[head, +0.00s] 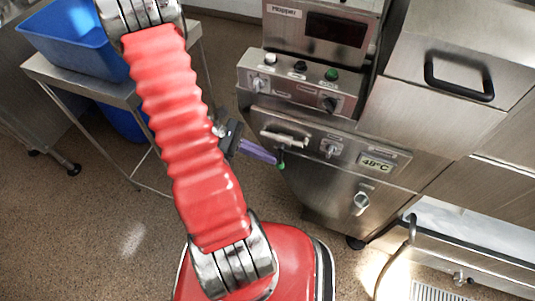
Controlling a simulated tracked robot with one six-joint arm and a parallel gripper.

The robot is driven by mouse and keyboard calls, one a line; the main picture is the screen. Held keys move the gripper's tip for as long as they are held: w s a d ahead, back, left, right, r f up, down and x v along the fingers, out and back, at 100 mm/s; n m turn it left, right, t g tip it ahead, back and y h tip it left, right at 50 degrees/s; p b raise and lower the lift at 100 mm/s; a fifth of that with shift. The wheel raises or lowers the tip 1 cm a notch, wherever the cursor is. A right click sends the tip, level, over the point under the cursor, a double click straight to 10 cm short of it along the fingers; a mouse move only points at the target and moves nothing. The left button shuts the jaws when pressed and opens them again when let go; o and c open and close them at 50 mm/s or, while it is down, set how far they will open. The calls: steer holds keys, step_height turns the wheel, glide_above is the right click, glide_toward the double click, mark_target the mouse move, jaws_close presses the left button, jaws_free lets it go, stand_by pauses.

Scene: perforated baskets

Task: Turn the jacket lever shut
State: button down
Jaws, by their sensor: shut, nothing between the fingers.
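A small green lever (281,161) hangs at the lower left of the steel machine's panel, its handle pointing down; I take it for the jacket lever. My gripper (273,158) has a dark body and purple fingers that point right, towards the panel. The fingers are together with nothing between them. Their tips are right by the green lever and overlap it in view; I cannot tell whether they touch. My red arm covers part of the gripper's wrist.
The machine's panel (335,145) carries a silver bar handle (285,138), a knob (329,148) and a 48°C display (375,163). A control box with knobs and buttons (300,80) juts out above. A blue tub (75,38) stands on a steel table at left.

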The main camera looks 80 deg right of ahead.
steer(key=v, duration=1.1)
steer(key=shift+w+r, duration=0.15)
steer(key=shift+w, duration=0.2)
steer(key=w+a+r+m+t+h, duration=0.1)
steer(key=w+a+r+m+t, duration=0.15)
steer(key=w+a+t, duration=0.4)
steer(key=w+a+r+m+t+h, duration=0.15)
steer(key=w+a+r+t, duration=0.25)
steer(key=w+a, duration=0.55)
steer(key=w+a+r+n+t+y, duration=0.1)
steer(key=w+a+r+n+t, duration=0.2)
steer(key=a+r+t, duration=0.5)
steer(key=a+r, duration=0.7)
steer(key=a, duration=0.2)
steer(key=shift+a+n, duration=0.3)
steer(key=shift+a, duration=0.1)
steer(key=shift+w, duration=0.1)
